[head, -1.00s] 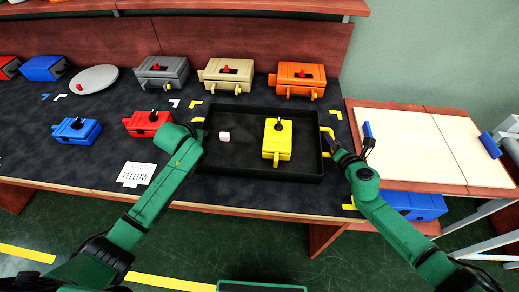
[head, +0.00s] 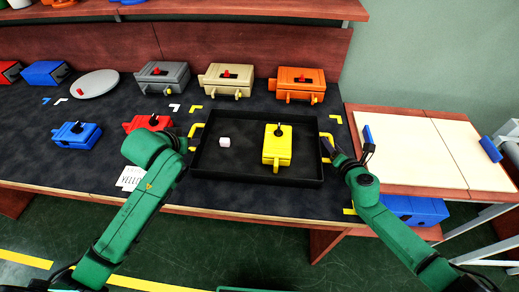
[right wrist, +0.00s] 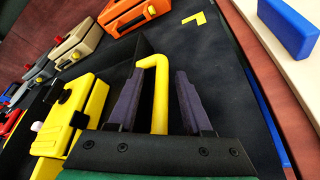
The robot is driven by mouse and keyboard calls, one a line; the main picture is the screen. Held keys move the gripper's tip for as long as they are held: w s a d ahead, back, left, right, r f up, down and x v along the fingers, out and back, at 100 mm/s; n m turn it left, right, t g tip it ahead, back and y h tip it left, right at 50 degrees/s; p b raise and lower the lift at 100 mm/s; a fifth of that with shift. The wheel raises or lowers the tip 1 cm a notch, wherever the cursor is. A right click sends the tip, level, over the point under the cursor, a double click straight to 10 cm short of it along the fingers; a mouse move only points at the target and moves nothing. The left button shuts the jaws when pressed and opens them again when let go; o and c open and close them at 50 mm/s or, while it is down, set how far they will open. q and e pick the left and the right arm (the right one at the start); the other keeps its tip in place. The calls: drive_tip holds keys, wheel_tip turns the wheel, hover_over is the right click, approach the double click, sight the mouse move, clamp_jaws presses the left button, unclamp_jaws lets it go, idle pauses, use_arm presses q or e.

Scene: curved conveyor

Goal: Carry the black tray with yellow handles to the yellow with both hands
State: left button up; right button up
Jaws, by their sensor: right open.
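The black tray (head: 262,180) lies on the dark table top, holding a yellow box (head: 278,150) and a small white cube (head: 225,142). Its left yellow handle (head: 196,130) and right yellow handle (head: 328,138) show at its sides. My right gripper (head: 333,153) is at the right handle. In the right wrist view, the open fingers of my right gripper (right wrist: 158,100) stand on either side of the right handle (right wrist: 158,85), with gaps visible. My left arm reaches toward the tray's left side, but its gripper is hidden behind the arm.
Grey (head: 162,78), beige (head: 229,80) and orange (head: 300,86) boxes stand behind the tray. Blue (head: 77,135) and red (head: 148,124) boxes stand to its left. A card reading "YELLOW" (head: 130,178) is partly covered by my left arm. A pale-topped table (head: 420,150) stands right.

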use_arm(q)
drive_tip(key=shift+s+r, duration=0.35)
use_arm(e)
drive_tip(key=shift+s, duration=0.1)
use_arm(q)
drive_tip(key=shift+s+r, duration=0.1)
use_arm(e)
drive_tip(key=v, duration=1.1)
drive_tip(key=shift+f, duration=0.1)
drive_tip(key=shift+s+r, duration=0.25)
drive_tip(key=shift+s, duration=0.1)
drive_tip(key=shift+d, duration=0.1)
